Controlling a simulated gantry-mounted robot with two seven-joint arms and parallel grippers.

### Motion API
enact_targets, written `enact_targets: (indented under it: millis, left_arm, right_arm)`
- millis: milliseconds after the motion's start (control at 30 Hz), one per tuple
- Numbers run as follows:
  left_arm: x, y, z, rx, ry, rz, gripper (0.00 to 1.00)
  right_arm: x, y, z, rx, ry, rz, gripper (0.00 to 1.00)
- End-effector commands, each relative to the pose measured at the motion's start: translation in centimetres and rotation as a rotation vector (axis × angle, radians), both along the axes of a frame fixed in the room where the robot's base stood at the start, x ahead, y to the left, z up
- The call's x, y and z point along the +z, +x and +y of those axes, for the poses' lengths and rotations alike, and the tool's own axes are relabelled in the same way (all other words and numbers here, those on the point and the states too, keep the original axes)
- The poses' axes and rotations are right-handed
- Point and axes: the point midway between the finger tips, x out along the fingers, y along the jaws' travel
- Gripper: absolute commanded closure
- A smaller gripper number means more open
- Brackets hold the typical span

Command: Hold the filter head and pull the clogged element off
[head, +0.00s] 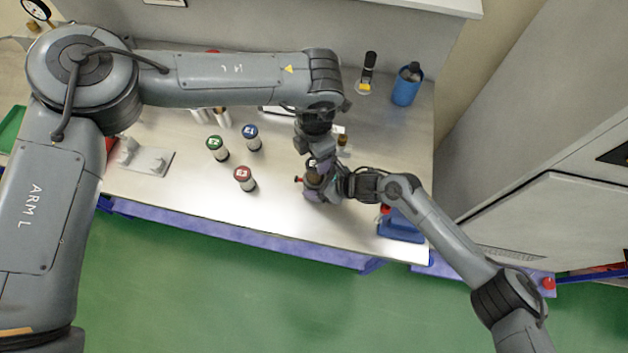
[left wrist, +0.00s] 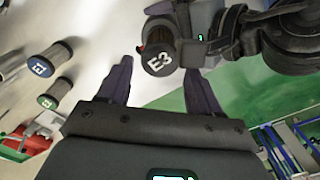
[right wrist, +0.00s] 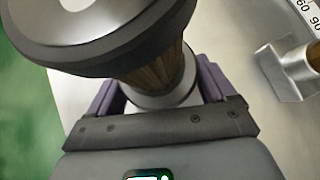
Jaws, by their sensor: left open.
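The clogged element is a brown pleated cylinder (right wrist: 150,72) with a dark end cap marked E3 (left wrist: 160,60). It sits on the pale metal filter head (right wrist: 165,100), which is mostly hidden by the element and my right gripper. My right gripper (right wrist: 160,95) has its fingers against both sides of the head, just below the element. My left gripper (left wrist: 158,68) is open above, with its fingertips on either side of the E3 cap and gaps showing.
Green (head: 216,145), blue (head: 251,135) and red (head: 243,176) capped cartridges stand left of the grippers. A white bracket (head: 150,160) lies farther left. A blue bin (head: 400,228) is at the right front edge. A blue container (head: 406,88) stands at the back right.

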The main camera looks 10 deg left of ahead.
Motion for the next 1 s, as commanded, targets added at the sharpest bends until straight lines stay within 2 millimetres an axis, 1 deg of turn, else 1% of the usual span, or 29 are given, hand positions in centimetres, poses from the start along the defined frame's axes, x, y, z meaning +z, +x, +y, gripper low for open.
enact_targets:
  millis: [33,167,200,1000]
  left_arm:
    - [0.0,0.0,0.0,0.0,0.0,0.0,0.36]
    - [0.0,0.0,0.0,0.0,0.0,0.0,0.36]
    - [0.01,0.0,0.0,0.0,0.0,0.0,0.36]
    - [-0.41,0.0,0.0,0.0,0.0,0.0,0.36]
  right_arm:
    - [0.0,0.0,0.0,0.0,0.0,0.0,0.24]
    - [0.0,0.0,0.0,0.0,0.0,0.0,0.44]
    - [0.12,0.05,0.05,0.0,0.001,-0.002,0.46]
    - [-0.34,-0.04,-0.07,-0.001,-0.003,0.002,0.46]
